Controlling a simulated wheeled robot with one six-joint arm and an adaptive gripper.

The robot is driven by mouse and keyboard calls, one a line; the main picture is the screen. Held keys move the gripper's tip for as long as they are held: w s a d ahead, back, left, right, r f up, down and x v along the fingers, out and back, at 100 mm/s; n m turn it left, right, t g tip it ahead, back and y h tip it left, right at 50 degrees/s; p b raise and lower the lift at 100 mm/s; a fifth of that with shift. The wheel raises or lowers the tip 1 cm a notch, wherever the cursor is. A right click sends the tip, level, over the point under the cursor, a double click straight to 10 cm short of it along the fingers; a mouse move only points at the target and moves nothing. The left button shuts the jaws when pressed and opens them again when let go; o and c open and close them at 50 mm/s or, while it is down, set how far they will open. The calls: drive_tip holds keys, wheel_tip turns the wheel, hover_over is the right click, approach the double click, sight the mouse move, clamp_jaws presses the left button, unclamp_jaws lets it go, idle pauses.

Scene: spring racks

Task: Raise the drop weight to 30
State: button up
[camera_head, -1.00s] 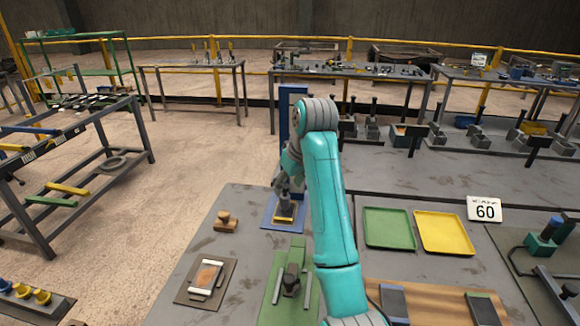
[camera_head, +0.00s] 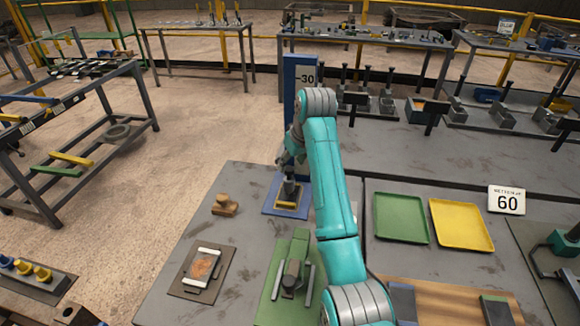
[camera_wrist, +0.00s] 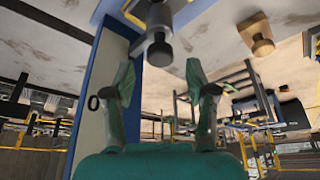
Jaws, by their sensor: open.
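The dark drop weight (camera_head: 290,188) sits low at the foot of a blue post (camera_head: 290,75), over a yellow pad on a blue base (camera_head: 270,207). A white scale on the post reads 30 (camera_head: 306,79) near its top. In the wrist view, which is upside down, the weight's dark round knob (camera_wrist: 159,50) lies just beyond my fingertips, roughly between their lines. My gripper (camera_wrist: 160,82) is open and empty, its two fingers apart. In the head view my gripper (camera_head: 288,157) is just above the weight, partly hidden by my arm.
A wooden knob block (camera_head: 225,205) stands left of the base. A green fixture (camera_head: 272,290) is in front.

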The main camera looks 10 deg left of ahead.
sight(289, 169)
drive_tip(key=shift+x, duration=1.5)
clamp_jaws()
